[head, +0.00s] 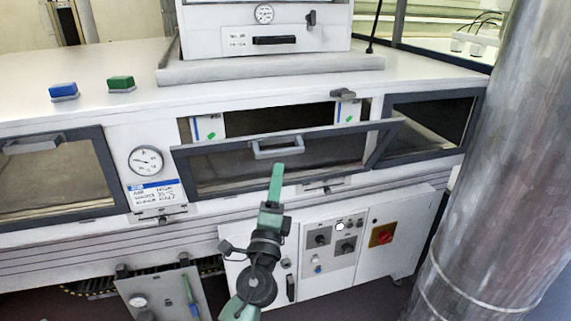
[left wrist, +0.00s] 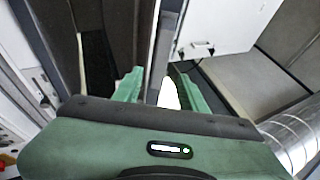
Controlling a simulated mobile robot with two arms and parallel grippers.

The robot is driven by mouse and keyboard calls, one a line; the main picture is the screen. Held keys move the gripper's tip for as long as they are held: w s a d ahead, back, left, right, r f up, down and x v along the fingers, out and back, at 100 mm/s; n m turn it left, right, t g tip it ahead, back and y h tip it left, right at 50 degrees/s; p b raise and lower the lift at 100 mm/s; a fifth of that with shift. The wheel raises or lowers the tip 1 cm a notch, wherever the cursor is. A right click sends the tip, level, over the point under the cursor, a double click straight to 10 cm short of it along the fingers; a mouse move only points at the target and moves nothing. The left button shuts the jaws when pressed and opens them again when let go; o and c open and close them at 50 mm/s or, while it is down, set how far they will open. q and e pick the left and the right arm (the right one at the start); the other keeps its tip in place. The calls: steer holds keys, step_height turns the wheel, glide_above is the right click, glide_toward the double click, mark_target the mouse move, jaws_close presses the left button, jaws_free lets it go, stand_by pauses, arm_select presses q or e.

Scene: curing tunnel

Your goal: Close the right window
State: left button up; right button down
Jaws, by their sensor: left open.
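The machine front has several dark-framed windows. The middle window (head: 230,173) is tilted open, its top edge leaning out from the opening, with a grey handle (head: 278,148) on its upper frame. A further dark-framed window (head: 478,112) is at the far right; I cannot tell whether it is fully shut. My left gripper (head: 276,172) is just below the middle window's handle in the picture, seen edge-on. In the left wrist view its green fingers (left wrist: 158,88) are apart, with a dark frame bar (left wrist: 168,45) showing between and beyond them; contact is unclear. My right gripper is not in view.
A left window (head: 103,170) and a gauge (head: 146,160) are on the same front. Blue (head: 63,91) and green (head: 120,84) blocks sit on the white top. A control panel (head: 335,245) is below. A big metal duct (head: 505,170) stands at the right.

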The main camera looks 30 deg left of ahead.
mark_target(280, 154)
arm_select(q)
steer(key=p+x, duration=0.3)
steer(key=x, duration=0.4)
steer(key=shift+a+r, duration=0.15)
steer(key=shift+r, duration=0.05)
steer(key=shift+w+a+r, duration=0.15)
steer(key=shift+w, duration=0.2)
steer(key=shift+a, duration=0.1)
jaws_close()
stand_by(0.8)
